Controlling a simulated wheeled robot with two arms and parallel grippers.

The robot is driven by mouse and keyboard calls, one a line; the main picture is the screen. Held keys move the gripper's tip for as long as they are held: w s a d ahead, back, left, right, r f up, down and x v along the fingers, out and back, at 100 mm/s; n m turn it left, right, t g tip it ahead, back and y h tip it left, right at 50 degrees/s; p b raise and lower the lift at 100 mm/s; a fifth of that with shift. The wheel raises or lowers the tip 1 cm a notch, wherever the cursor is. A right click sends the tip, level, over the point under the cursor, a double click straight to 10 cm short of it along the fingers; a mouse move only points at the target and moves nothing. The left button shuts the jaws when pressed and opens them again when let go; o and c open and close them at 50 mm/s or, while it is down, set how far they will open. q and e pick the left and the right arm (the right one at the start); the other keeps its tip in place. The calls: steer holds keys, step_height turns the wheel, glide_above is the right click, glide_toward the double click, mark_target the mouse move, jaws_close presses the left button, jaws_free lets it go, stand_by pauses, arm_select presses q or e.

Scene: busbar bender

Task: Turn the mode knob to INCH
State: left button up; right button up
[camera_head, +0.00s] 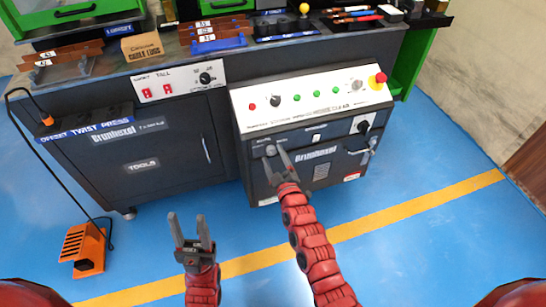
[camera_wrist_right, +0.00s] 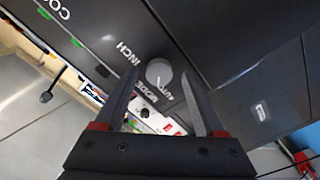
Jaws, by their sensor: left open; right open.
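The mode knob (camera_wrist_right: 158,72) is a round grey knob on the dark front panel, with INCH, MODE and AUTO lettering around it in the right wrist view. A small pale mark on it seems to lie on the AUTO side. In the head view the knob (camera_head: 270,150) is small beside the fingers. My right gripper (camera_head: 273,154) is open at the panel, its fingers on either side of the knob; I cannot tell whether they touch it. My left gripper (camera_head: 188,217) is open and empty, low over the floor in front of the cabinet.
The sloped white control panel (camera_head: 305,104) with coloured buttons and a red emergency stop (camera_head: 378,80) lies above the knob. A black rotary switch (camera_head: 363,127) sits to the right. An orange foot pedal (camera_head: 84,247) with a cable stands on the blue floor at left.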

steer(key=shift+w+a+r, duration=0.1)
steer(key=shift+w+a, duration=0.1)
steer(key=shift+w, duration=0.25)
jaws_close()
